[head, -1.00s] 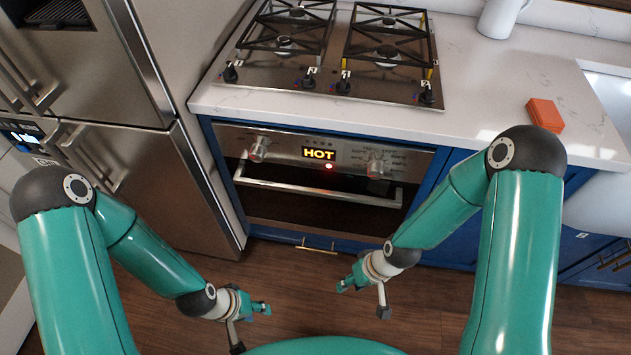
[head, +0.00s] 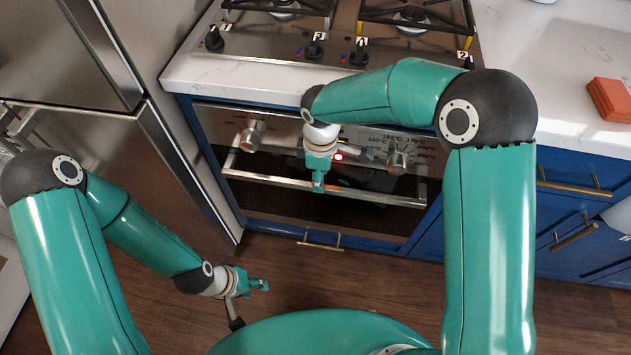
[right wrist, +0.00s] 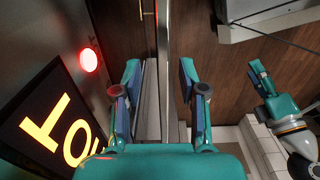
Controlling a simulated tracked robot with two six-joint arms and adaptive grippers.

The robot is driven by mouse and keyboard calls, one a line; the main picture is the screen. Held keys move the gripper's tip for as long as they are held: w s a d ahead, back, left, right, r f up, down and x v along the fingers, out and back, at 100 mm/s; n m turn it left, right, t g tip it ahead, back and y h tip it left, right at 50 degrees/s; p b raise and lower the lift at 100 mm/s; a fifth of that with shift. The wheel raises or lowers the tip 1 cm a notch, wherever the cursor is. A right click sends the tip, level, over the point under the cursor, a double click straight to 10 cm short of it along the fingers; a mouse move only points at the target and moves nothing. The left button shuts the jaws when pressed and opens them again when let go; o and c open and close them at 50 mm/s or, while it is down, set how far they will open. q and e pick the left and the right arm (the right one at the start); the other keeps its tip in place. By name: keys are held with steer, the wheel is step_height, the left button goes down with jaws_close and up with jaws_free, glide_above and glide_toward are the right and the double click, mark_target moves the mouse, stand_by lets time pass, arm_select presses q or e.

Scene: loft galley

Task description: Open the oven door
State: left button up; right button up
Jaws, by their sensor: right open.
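The oven (head: 225,125) is set into the blue cabinet under the hob, and its door (head: 270,205) is shut. A long silver handle (head: 385,194) runs across the door's upper part. My right gripper (head: 318,186) is at the middle of the handle. In the right wrist view my right gripper (right wrist: 160,78) is open, and the handle (right wrist: 163,35) runs between its two fingers without being clamped. My left gripper (head: 262,285) hangs low over the floor, away from the oven. It also shows in the right wrist view (right wrist: 262,78); its opening is unclear.
A steel fridge (head: 165,165) stands left of the oven. Gas burners (head: 285,45) sit in the white counter above, with an orange block (head: 608,98) to the right. A blue drawer with a brass handle (head: 320,243) is below the oven. The wooden floor (head: 340,285) in front is clear.

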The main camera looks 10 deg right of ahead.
steer(key=shift+d+f, duration=0.15)
steer(key=shift+f, duration=1.5)
steer(key=shift+c, duration=0.4)
steer(key=shift+r, duration=0.1)
jaws_close()
